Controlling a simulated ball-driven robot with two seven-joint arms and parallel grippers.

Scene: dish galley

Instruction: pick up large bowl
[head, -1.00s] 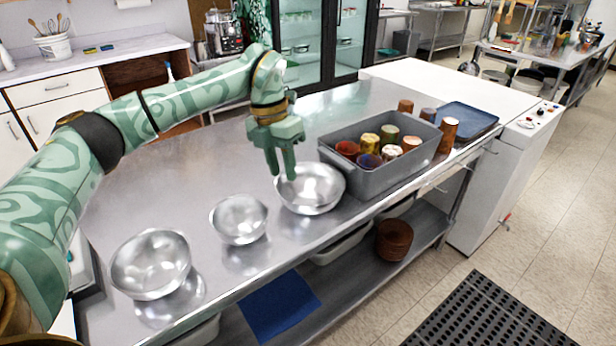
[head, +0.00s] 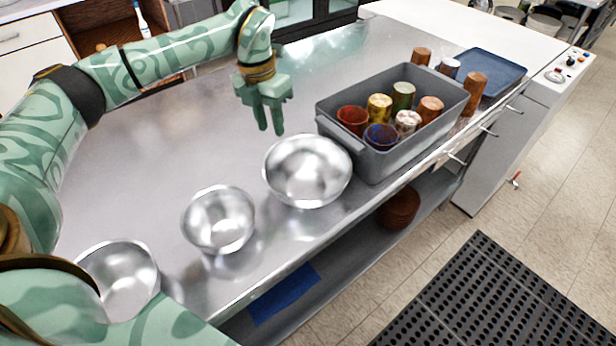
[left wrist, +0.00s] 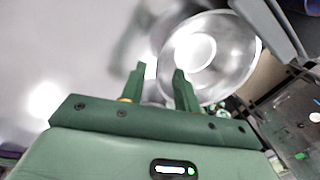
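The large bowl (head: 308,172) is shiny metal and stands upright and empty on the steel counter, just left of the grey bin. My left gripper (head: 270,130) is above and behind the bowl's far left rim, fingers pointing down. In the left wrist view the two green fingers (left wrist: 160,85) are apart with nothing between them, and the bowl (left wrist: 215,55) shows just beyond and beside the right finger. Whether a finger touches the rim cannot be told. A smaller metal bowl (head: 219,220) and another metal bowl (head: 122,278) stand nearer on the counter. My right gripper is out of view.
The grey bin (head: 372,163) with several coloured cups stands close right of the large bowl. A blue tray (head: 490,75) and loose cups are behind it. The counter (head: 170,150) is clear to the left. Its front edge runs close by the bowls.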

